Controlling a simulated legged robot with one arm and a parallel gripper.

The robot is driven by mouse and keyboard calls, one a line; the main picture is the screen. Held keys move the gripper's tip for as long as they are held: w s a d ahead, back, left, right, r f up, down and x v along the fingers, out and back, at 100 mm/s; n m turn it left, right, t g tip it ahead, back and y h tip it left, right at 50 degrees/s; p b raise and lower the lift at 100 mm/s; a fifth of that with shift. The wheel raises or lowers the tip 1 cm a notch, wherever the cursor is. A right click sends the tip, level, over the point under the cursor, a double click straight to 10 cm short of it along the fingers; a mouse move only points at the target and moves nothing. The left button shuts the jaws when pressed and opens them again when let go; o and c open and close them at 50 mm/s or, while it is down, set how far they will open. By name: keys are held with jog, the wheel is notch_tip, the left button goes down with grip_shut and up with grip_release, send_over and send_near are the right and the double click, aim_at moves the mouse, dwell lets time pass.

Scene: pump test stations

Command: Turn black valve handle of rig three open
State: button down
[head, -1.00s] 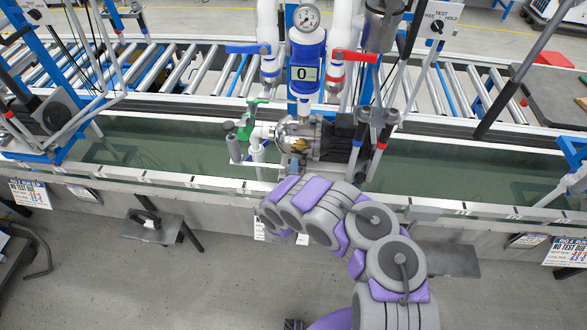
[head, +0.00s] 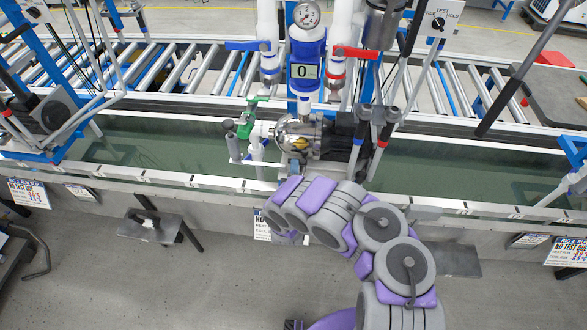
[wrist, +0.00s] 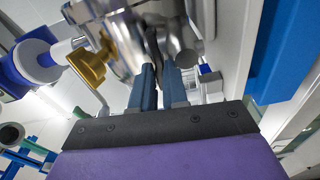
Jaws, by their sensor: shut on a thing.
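In the wrist view my gripper (wrist: 159,72) has two blue fingers close together. A dark slim piece (wrist: 154,46) shows between their tips, against the shiny metal pump body; it looks like the black valve handle. How far it is turned cannot be told. In the head view the pump (head: 298,137) sits in the trough at the middle, below a "0" display (head: 304,72). My arm reaches up to its front, and its own links hide the gripper and the handle there. No rig number is readable.
A brass knob (wrist: 88,65) is left of the fingers. A blue lever (head: 248,45), a red lever (head: 355,52) and a green valve (head: 246,128) surround the pump. Upright hoses stand right of it.

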jog(key=n+y+b, duration=0.1)
jog(key=y, duration=0.1)
jog(key=d+n+g+y+b, duration=0.1)
jog(key=y, duration=0.1)
jog(key=n+y+b, duration=0.1)
jog(key=shift+s+d+f+n+y+b, duration=0.3)
jog(key=shift+s+f+n+y, duration=0.1)
jog(key=n+g+y+b, duration=0.2)
jog(key=y, duration=0.1)
jog(key=shift+s+d+b, duration=0.2)
jog(key=shift+d+b, duration=0.05)
jog(key=shift+b, duration=0.1)
jog(key=shift+r, duration=0.1)
jog(key=c, duration=1.2)
grip_release()
jog(key=shift+o, duration=0.3)
jog(key=shift+w+r, duration=0.1)
jog(key=shift+r, duration=0.05)
jog(key=shift+a, duration=0.1)
